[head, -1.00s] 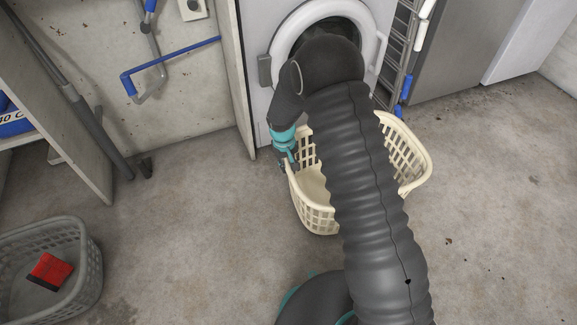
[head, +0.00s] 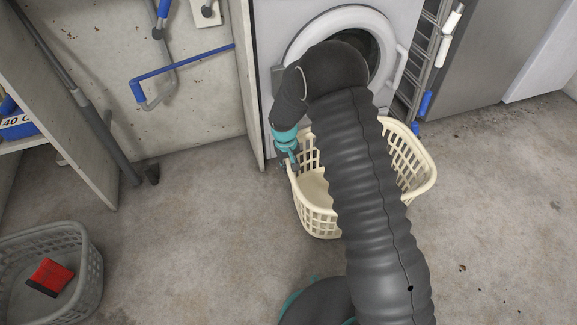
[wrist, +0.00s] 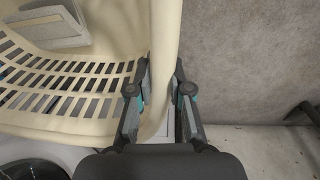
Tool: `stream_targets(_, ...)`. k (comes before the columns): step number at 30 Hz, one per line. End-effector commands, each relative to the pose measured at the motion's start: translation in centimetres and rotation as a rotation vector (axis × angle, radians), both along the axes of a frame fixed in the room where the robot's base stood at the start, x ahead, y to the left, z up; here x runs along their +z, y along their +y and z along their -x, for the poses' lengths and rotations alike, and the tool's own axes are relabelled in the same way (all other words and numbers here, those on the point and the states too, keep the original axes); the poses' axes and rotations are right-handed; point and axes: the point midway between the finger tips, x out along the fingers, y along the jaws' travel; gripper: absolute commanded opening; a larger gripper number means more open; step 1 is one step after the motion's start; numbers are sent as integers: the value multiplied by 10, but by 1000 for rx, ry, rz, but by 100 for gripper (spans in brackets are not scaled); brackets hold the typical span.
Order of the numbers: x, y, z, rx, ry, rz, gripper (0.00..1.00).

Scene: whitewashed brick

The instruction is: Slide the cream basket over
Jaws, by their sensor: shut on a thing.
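The cream basket (head: 318,224) stands on the floor in front of the washing machine, partly hidden behind my arm in the head view. In the wrist view its slotted wall (wrist: 70,122) and rim fill the left side. My gripper (head: 288,163) is at the basket's left rim. In the wrist view my gripper (wrist: 161,78) has one finger on each side of the rim and is shut on it. A pale grey item (wrist: 52,28) lies inside the basket.
The washing machine (head: 268,45) is close behind the basket. A wall panel (head: 246,90) stands to its left and a drying rack (head: 414,75) behind right. A grey basket (head: 85,262) with a red item (head: 50,277) is at lower left. Floor between the baskets is clear.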

Motion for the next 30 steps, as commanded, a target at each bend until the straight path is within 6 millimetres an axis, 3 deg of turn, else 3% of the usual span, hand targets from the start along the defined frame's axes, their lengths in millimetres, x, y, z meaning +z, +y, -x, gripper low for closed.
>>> stream_targets(26, 0, 0, -10, 1, -2, -1, 0)
stream_targets(27, 0, 0, -10, 0, -2, -1, 29)
stream_targets(30, 0, -1, -10, -3, -1, -1, 48)
